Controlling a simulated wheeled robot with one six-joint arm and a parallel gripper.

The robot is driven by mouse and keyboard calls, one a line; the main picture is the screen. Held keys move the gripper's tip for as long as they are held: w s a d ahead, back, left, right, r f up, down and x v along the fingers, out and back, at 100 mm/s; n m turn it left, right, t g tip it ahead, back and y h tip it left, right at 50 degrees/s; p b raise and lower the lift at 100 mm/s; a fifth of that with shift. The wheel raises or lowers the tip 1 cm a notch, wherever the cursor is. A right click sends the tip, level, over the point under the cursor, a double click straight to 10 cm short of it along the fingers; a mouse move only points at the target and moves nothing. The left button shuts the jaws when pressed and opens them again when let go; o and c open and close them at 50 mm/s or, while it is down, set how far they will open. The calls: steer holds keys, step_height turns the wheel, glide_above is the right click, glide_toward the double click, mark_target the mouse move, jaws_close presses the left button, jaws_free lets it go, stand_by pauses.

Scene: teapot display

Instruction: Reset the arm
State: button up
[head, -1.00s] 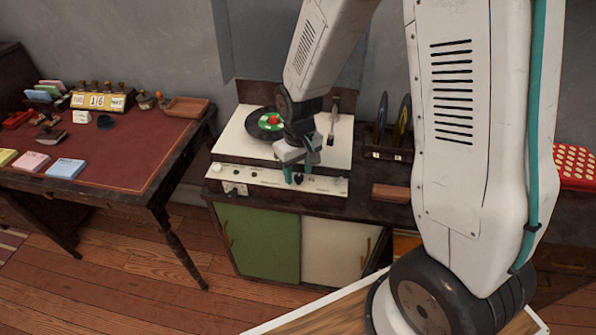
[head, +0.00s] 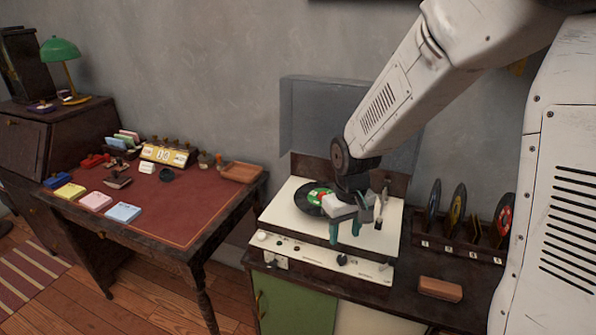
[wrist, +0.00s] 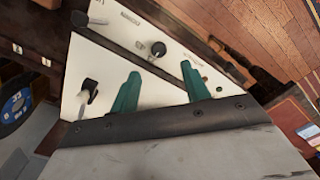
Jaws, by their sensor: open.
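My gripper (head: 346,232) is open and empty, with two teal fingers apart. In the head view it hangs over the front part of a white record player (head: 287,220).
A rack with several records (head: 468,247) stands right of the player, with a brown block (head: 440,289) before it. A desk (head: 165,215) at left holds colored pads, a date block and a small tray (head: 241,172). The player's clear lid (head: 310,115) stands raised behind.

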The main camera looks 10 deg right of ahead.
steer(key=shift+s, duration=0.35)
steer(key=s+d+r+m, duration=0.1)
steer(key=s+d+r, duration=0.1)
steer(key=s+r, duration=0.7)
steer(key=s+d+r+m+t, duration=0.1)
steer(key=s+d+r, duration=0.1)
steer(key=s+r, duration=0.7)
steer(key=s, duration=0.4)
steer(key=shift+s, duration=0.1)
stand_by(0.6)
